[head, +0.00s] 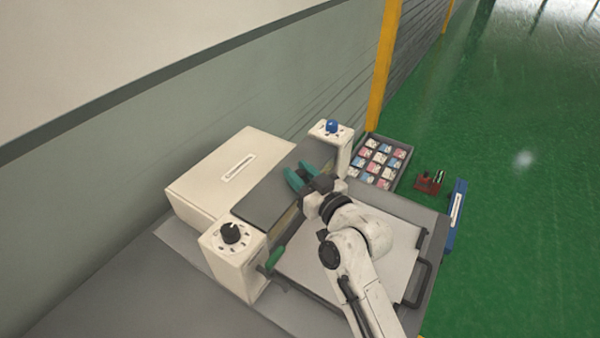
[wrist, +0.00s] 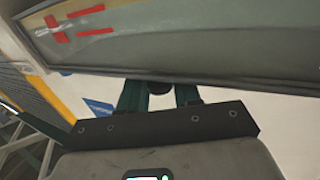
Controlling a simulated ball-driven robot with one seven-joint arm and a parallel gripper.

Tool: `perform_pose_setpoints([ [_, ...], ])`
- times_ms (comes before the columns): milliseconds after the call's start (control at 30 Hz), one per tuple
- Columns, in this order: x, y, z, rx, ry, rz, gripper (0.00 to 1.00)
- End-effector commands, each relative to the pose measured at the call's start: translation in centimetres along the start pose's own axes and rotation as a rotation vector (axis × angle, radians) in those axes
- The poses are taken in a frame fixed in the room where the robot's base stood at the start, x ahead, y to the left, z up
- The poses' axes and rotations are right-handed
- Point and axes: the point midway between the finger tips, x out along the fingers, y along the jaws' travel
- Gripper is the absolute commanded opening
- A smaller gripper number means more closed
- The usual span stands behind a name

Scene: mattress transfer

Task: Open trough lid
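The machine has a dark grey sloped panel (head: 268,203) between two cream posts. A pale flat plate (head: 300,262) with a black bar handle (head: 418,284) lies in front of it. I cannot tell for sure which of these is the trough lid. My gripper (head: 298,175) is over the upper part of the dark panel, its green fingers apart. In the wrist view, the fingers of my gripper (wrist: 158,95) stand either side of a small dark round thing (wrist: 158,87). A dark-edged panel with red marks (wrist: 90,30) hides their tips. Contact cannot be told.
A cream box (head: 215,185) stands behind the panel. The posts carry a black knob (head: 231,232) and a blue knob (head: 331,127). A green-handled lever (head: 275,257) sticks out near the front post.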

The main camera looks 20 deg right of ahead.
Motion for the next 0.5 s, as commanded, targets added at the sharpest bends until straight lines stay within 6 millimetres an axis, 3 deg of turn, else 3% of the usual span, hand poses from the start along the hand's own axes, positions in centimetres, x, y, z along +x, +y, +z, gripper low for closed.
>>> perform_pose_setpoints([
  [300,-0.02,0.01,0.00,0.000,0.000,0.000,0.02],
  [500,-0.03,0.01,0.01,0.000,0.000,0.000,0.00],
])
